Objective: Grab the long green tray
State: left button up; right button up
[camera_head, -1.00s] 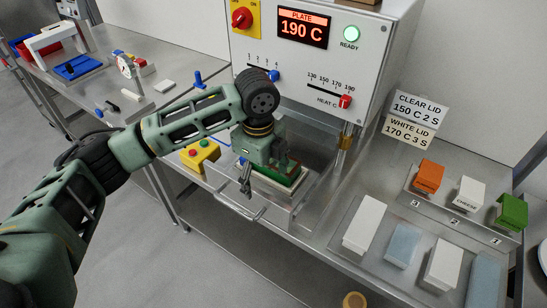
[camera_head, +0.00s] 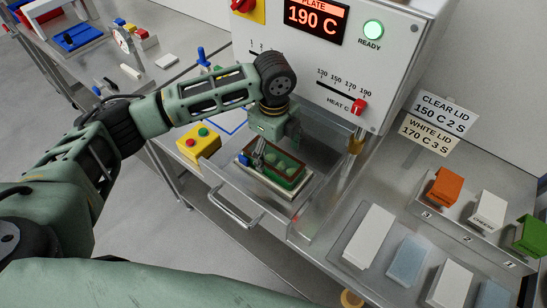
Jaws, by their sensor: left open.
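The long green tray (camera_head: 288,178) sits in the open drawer of the heating machine, on a pale metal plate (camera_head: 289,192). Its inside shows several rounded green shapes, and its far part is partly hidden by my gripper. My left gripper (camera_head: 277,152) reaches over the tray from the upper left. It is open, with one finger at the tray's left side and the other near its far right. I cannot tell whether either finger touches the tray. My right gripper is not in view.
The machine (camera_head: 345,60) stands close behind my gripper, its display reading 190 C. The drawer handle (camera_head: 235,205) sticks out in front. A yellow button box (camera_head: 198,143) stands left. White and blue blocks (camera_head: 369,236) and orange, white and green packs (camera_head: 443,187) are at the right.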

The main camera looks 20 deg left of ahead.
aim_at(273, 157)
pick_arm(q)
jog(key=f, duration=0.1)
jog(key=f+p, duration=0.1)
jog(key=f, duration=0.2)
jog(key=shift+w+a, duration=0.2)
jog(key=shift+w, duration=0.1)
jog(key=shift+f, duration=0.2)
jog(key=shift+c, duration=1.3)
jog(key=c, duration=1.2)
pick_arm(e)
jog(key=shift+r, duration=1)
